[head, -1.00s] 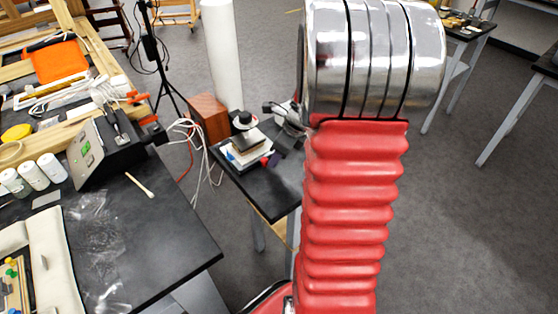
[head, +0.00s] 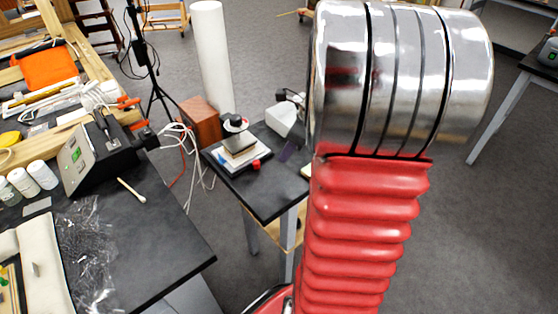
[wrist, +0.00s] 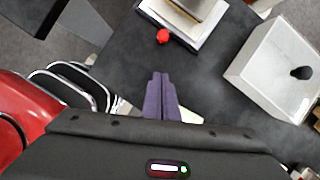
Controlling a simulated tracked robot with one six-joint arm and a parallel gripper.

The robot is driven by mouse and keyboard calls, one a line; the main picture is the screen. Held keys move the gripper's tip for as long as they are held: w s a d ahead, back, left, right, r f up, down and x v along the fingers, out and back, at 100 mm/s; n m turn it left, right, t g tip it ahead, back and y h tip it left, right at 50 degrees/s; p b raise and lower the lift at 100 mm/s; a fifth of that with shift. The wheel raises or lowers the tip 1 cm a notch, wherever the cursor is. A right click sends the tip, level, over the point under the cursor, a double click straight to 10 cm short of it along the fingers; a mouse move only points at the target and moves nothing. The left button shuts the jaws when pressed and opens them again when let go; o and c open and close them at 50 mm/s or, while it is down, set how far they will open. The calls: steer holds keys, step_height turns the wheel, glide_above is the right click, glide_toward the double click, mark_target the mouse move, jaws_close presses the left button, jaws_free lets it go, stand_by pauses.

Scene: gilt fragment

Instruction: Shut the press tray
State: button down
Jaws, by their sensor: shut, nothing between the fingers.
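A red knob (head: 256,163) sits at the slab's near edge. In the wrist view the slab (wrist: 206,43) and red knob (wrist: 163,37) are at the top, with the press cut off. My gripper (wrist: 160,76) has its purple fingers together and empty, below the knob and apart from it.
A pale box (wrist: 270,66) with a black knob stands right of my gripper. The small black table (head: 268,195) is clear in front of the press. A brown box (head: 199,119) and cables lie to the left. A larger cluttered bench (head: 160,230) stands at near left.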

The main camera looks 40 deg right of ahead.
steer(key=v, duration=0.3)
steer(key=shift+s+r, duration=0.1)
steer(key=shift+r, duration=0.2)
stand_by(0.4)
steer(key=s+a+r+n, duration=0.2)
steer(key=a+n, duration=0.7)
steer(key=n, duration=0.1)
steer(key=s+a+r+n+t+h, duration=0.1)
steer(key=s+a+r+n, duration=0.2)
steer(key=a+n, duration=0.7)
steer(key=s+a+r+n, duration=0.2)
steer(key=s+a+n, duration=0.1)
steer(key=a+n, duration=0.6)
steer(key=shift+a+r+n+t+h, duration=0.3)
steer(key=shift+a+r+n+h, duration=0.1)
steer(key=shift+n, duration=0.6)
